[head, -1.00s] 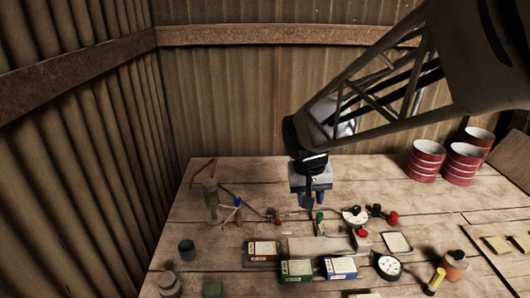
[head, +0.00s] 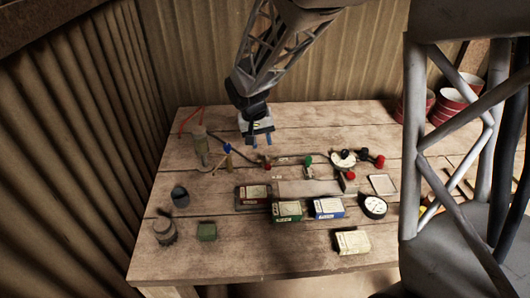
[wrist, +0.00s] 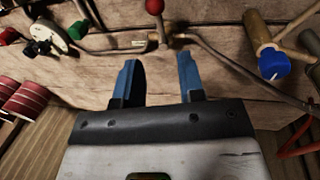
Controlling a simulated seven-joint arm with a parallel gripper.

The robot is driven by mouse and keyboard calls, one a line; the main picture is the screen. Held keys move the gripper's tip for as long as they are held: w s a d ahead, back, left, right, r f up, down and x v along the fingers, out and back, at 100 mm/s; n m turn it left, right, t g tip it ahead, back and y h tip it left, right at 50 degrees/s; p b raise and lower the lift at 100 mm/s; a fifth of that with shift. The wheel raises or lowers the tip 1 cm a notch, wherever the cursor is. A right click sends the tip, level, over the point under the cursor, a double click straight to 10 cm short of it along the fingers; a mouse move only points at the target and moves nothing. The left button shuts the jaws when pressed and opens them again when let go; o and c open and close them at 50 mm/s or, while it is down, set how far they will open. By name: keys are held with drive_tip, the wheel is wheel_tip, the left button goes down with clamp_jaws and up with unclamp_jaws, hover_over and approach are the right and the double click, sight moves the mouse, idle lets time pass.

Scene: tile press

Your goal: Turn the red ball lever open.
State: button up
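The red ball lever (wrist: 154,7) stands up from a small brass valve on a thin pipe line, at the top of the wrist view. In the head view the red ball (head: 267,164) is small, left of the green handle. My gripper (wrist: 158,62) has its two blue fingers spread apart with nothing between them. The lever is beyond the fingertips and roughly in line with the gap. In the head view my gripper (head: 262,141) hangs just behind the lever, apart from it.
A blue knob (wrist: 274,64) on a brass fitting is to the right in the wrist view. A gauge (head: 343,159) and red knobs stand to the right in the head view. Small boxes (head: 287,211) lie in front. Striped red cans (head: 455,102) stand at the back right.

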sight(267, 161)
drive_tip(key=shift+f, duration=0.1)
idle(0.3)
drive_tip(key=shift+d+f, duration=0.25)
drive_tip(key=shift+f, duration=1)
drive_tip(key=shift+d+f, duration=0.25)
drive_tip(key=shift+f, duration=1)
drive_tip(key=shift+d+f, duration=0.25)
drive_tip(key=shift+f, duration=1)
clamp_jaws()
